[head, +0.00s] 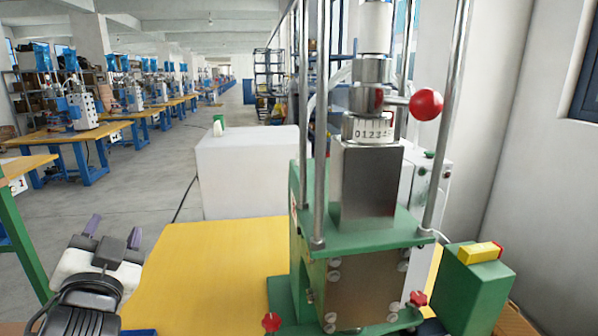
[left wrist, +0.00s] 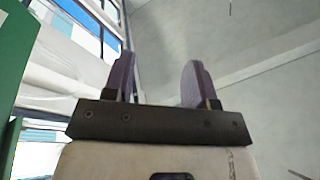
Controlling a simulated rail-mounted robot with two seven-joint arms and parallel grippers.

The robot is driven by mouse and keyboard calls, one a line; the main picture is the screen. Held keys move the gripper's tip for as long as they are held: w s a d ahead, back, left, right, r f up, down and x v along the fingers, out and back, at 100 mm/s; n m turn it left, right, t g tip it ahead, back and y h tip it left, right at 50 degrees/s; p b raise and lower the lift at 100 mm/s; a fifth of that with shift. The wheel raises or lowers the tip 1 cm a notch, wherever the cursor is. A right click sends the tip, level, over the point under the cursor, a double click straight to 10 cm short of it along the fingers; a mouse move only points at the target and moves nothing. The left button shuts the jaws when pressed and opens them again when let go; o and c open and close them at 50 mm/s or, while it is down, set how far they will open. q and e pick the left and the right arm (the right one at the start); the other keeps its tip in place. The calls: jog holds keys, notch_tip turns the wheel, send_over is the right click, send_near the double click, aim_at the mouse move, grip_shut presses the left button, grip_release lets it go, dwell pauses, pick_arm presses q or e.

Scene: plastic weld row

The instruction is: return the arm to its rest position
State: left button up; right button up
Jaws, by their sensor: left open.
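My left gripper (head: 114,232) is at the lower left of the head view, beside the left edge of the yellow tabletop (head: 205,270). Its two purple fingers stand apart with nothing between them. The left wrist view shows the same open fingers (left wrist: 160,82) against the ceiling, a wall and windows. My right gripper is in neither view.
A green and steel welding press (head: 362,270) with a red ball knob (head: 426,105) stands on the table at the right. A green box (head: 475,290) with a yellow top switch is beside it. A white cabinet (head: 248,175) stands behind the table. The tabletop's left part is clear.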

pick_arm(q)
jog(key=s+d+f+g+h+p, duration=0.1)
jog(key=s+d+f+g+h, duration=0.3)
jog(key=f, duration=0.8)
jog(key=s+d+f+g+h+p, duration=0.15)
jog(key=s+f+g, duration=0.35)
jog(key=f, duration=0.8)
jog(key=s+d+f+n+g+p, duration=0.15)
jog(key=s+f+g, duration=0.25)
jog(key=s+f, duration=0.75)
jog(key=s+f+n+g+p, duration=0.1)
jog(key=s+f+g+p, duration=0.15)
jog(key=s+f, duration=0.95)
notch_tip(320, 180, up, 42)
jog(key=s+p, duration=0.2)
jog(key=p, duration=3.5)
jog(key=shift+s+f+g+h+p, duration=0.25)
jog(key=shift+g+h+p, duration=0.1)
jog(key=shift+a+m, duration=0.1)
jog(key=shift+m, duration=0.15)
